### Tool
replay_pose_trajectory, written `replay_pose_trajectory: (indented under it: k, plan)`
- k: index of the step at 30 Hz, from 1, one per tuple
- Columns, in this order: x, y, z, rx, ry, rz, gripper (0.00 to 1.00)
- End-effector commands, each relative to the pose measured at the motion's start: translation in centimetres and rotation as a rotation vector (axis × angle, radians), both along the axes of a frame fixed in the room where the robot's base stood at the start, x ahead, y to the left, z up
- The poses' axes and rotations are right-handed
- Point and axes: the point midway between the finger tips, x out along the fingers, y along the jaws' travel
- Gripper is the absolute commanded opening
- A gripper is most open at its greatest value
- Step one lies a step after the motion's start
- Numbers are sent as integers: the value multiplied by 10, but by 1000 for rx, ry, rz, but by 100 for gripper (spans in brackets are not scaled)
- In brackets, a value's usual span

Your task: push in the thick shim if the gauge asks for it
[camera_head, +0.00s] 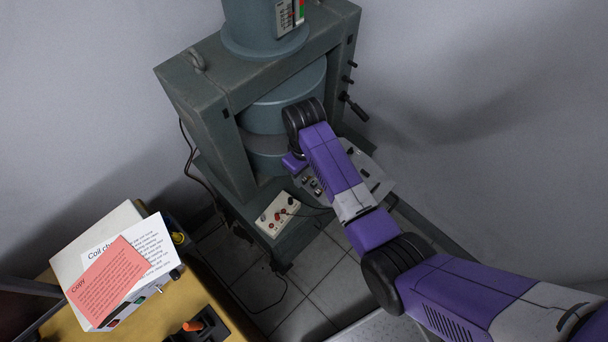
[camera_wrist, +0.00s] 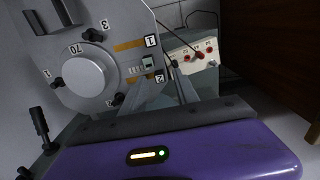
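The magnet (camera_head: 262,112) is a grey-green frame with blue-grey round poles, partly hidden by my arm. A small gauge-like panel (camera_head: 290,14) with red and green marks is at the top, cut off by the picture edge; I cannot read it. My purple gripper (camera_head: 293,162) is in front of the lower pole. I cannot make out a thick shim in either view.
A control panel (camera_wrist: 128,28) carries a grey dial (camera_wrist: 88,76), numbers and orange bars. A white terminal box (camera_head: 278,214) with red knobs and cables stands beside it. A yellow table (camera_head: 190,290) at lower left holds a white sheet (camera_head: 155,245) and a pink sheet (camera_head: 105,280).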

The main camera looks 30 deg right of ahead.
Motion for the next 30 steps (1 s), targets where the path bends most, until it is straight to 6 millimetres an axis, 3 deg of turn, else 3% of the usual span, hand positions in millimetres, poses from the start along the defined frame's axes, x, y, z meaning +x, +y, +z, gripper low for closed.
replay_pose_trajectory:
  k: [4,13,18,19,25,30]
  plan:
    - [0,0,-11,0,0,0,36]
    - [0,0,-13,0,-2,0,36]
    - [0,0,-13,0,-2,0,3]
    - [0,0,-13,1,-2,0,0]
    - [1,-1,-13,1,-2,-1,0]
    - [7,-21,-13,0,0,-4,0]
